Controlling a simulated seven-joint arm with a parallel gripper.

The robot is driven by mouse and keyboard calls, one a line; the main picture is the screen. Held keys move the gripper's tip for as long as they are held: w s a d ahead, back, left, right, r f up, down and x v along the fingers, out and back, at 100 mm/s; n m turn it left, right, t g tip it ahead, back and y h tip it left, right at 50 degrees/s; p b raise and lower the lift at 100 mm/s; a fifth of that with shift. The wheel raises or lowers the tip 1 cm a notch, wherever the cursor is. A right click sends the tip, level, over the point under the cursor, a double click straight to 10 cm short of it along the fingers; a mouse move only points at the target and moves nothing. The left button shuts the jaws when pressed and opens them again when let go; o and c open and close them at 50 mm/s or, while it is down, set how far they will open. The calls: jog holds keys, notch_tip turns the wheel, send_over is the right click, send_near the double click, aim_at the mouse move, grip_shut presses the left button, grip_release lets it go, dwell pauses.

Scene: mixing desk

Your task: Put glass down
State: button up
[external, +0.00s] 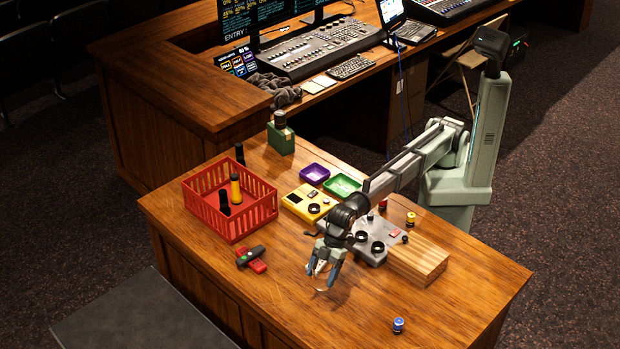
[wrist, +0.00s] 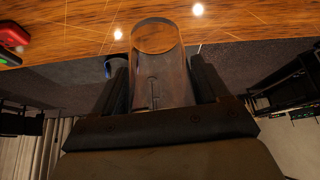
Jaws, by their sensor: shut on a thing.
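My gripper (external: 322,272) is low over the front middle part of the wooden desk. It is shut on a clear glass (external: 323,286), which shows only as a faint outline with a brownish rim in the external view. In the wrist view the glass (wrist: 158,62) stands out between the two dark fingers of my gripper (wrist: 160,75), with its round end towards the desk edge. I cannot tell whether the glass touches the desk top.
A red crate (external: 188,203) with bottles stands left. A red and dark tool (external: 251,258) lies in front of it. A grey device (external: 376,240) and wooden block (external: 418,262) stand right of my gripper. A blue jar (external: 398,326) stands front right.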

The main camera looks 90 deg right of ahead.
jog(key=s+a+n, duration=0.1)
jog(key=s+a, duration=0.2)
jog(key=s, duration=0.5)
jog(key=s+a+n, duration=0.1)
jog(key=s+a, duration=0.3)
jog(key=s, duration=0.4)
jog(key=shift+w+d+f+m, duration=0.25)
jog(key=shift+f+m, duration=0.25)
jog(key=shift+f, duration=1.15)
jog(key=shift+w+d+f+m, duration=0.2)
jog(key=shift+d+f+m, duration=0.25)
jog(key=shift+f, duration=1.2)
jog(key=shift+w+d+f+m, duration=0.25)
jog(key=shift+f+m, duration=0.3)
jog(key=shift+f, duration=1.1)
jog(key=shift+f, duration=0.1)
jog(key=o, duration=1.2)
jog(key=v, duration=1.2)
jog(key=shift+s+a, duration=0.1)
jog(key=shift+s, duration=0.1)
